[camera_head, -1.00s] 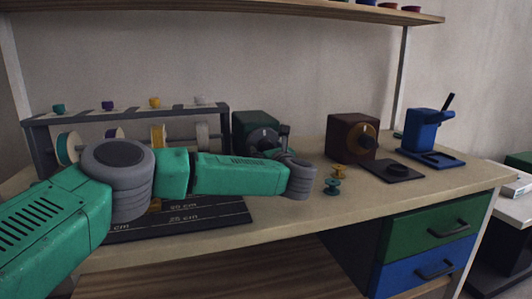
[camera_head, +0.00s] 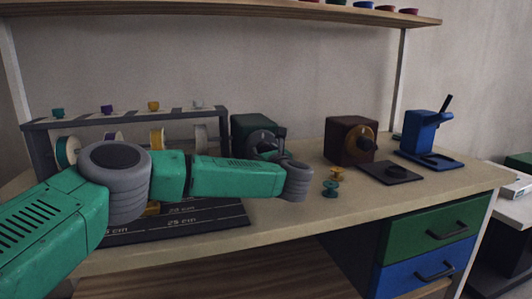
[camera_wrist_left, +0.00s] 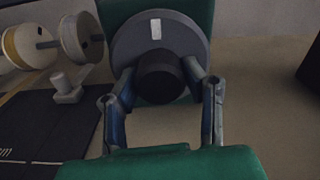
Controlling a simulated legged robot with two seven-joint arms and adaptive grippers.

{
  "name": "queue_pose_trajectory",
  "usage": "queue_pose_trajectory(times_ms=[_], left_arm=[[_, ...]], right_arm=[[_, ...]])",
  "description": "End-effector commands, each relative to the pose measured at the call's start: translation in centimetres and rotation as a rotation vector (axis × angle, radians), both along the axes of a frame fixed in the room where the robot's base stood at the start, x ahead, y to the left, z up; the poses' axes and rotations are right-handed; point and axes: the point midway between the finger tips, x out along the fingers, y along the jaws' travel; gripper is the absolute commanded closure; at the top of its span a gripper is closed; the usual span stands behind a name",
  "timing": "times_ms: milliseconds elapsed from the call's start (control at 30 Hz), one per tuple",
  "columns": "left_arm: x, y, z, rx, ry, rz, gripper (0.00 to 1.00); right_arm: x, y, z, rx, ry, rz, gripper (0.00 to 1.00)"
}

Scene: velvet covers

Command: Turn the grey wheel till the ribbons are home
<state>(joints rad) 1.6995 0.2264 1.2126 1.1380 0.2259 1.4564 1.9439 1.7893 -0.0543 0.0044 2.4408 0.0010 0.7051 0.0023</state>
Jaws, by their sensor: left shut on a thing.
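The grey wheel (camera_head: 262,140) is on the front of a dark green box on the bench. In the left wrist view the wheel is a dark grey disc (camera_wrist_left: 130,43) with a pale mark near its top and a round black hub (camera_wrist_left: 160,78). My left gripper (camera_wrist_left: 161,82) has one finger on each side of the hub and is shut on it. Ribbon spools (camera_head: 157,138), teal, purple, yellow and pale grey, hang on a rack left of the wheel. My right gripper is not in view.
A dark brown box with an orange-brown dial (camera_head: 365,139) and a blue press (camera_head: 421,133) stand to the right. A black pad (camera_head: 391,173) and small yellow and teal spools (camera_head: 331,187) lie in front. A dark measuring mat (camera_head: 215,215) lies below the rack.

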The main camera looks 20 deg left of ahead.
Motion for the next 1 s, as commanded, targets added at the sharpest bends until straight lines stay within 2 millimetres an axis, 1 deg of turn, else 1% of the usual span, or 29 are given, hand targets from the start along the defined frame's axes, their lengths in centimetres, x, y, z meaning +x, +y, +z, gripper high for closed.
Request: queue_pose_trajectory(times_ms=[167, 367, 1000], left_arm=[[0.0, 0.0, -0.1, 0.035, 0.027, 0.003, 0.91], [0.0, -0.1, 0.0, 0.131, 0.092, 0.001, 0.91], [0.0, -0.3, 0.0, 0.624, 0.426, -0.004, 0.91]], right_arm=[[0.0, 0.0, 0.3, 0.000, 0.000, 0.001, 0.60], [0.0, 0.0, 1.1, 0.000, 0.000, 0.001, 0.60], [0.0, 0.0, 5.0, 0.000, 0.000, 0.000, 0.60]])
